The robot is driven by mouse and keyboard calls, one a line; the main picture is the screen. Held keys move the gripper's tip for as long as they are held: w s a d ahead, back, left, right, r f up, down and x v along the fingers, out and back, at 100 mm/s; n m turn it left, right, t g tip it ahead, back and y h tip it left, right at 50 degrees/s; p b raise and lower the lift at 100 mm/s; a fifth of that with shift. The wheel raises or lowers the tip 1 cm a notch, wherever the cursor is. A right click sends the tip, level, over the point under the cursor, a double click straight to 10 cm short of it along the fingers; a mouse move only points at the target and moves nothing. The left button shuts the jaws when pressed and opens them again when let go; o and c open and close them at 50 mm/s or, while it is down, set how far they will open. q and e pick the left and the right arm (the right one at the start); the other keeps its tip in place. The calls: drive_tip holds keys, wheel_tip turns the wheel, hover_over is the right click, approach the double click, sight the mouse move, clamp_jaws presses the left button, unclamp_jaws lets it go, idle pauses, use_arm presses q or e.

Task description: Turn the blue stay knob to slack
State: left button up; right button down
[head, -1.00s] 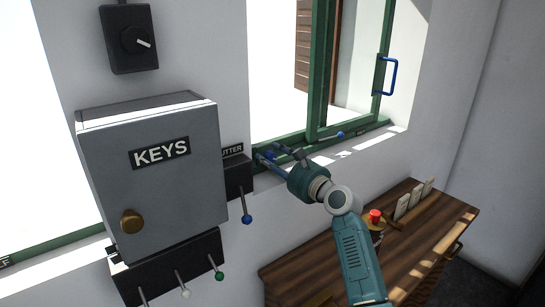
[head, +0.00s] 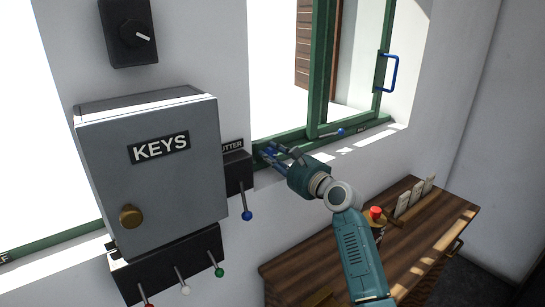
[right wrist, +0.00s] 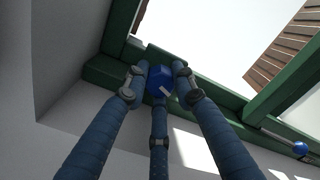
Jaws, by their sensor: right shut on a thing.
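The blue stay knob (right wrist: 160,79), with a white mark on its face, sits at the corner of the green window frame. In the right wrist view it is between the fingertips of my right gripper (right wrist: 160,82), which is shut on it. In the head view my right gripper (head: 272,153) reaches the lower left corner of the frame, and its fingers mostly hide the knob. A thin rod with a blue ball end (head: 340,132) lies along the sill to the right; this ball also shows in the right wrist view (right wrist: 300,147). My left gripper is not in view.
A grey KEYS box (head: 160,170) hangs left of my arm. A black lever box (head: 237,172) with a blue-tipped lever is close by my gripper. A wooden desk (head: 320,260) with a red button (head: 376,211) stands below. A blue handle (head: 390,74) is on the casement.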

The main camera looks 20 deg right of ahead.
drive_tip(key=n, duration=0.1)
drive_tip(key=n+b, duration=0.1)
drive_tip(key=n, duration=0.1)
drive_tip(key=shift+f+n, duration=0.2)
drive_tip(key=shift+n, duration=0.1)
drive_tip(key=n+b, duration=0.2)
drive_tip(key=n, duration=0.1)
drive_tip(key=shift+n, duration=0.3)
drive_tip(key=n+b, duration=0.3)
drive_tip(key=n, duration=0.3)
drive_tip(key=shift+f, duration=0.1)
drive_tip(key=n+b, duration=0.1)
drive_tip(key=n, duration=0.3)
drive_tip(key=shift+n+b, duration=0.4)
drive_tip(key=n, duration=0.4)
drive_tip(key=shift+f+b, duration=0.1)
drive_tip(key=shift+b, duration=0.3)
drive_tip(key=shift+n, duration=0.3)
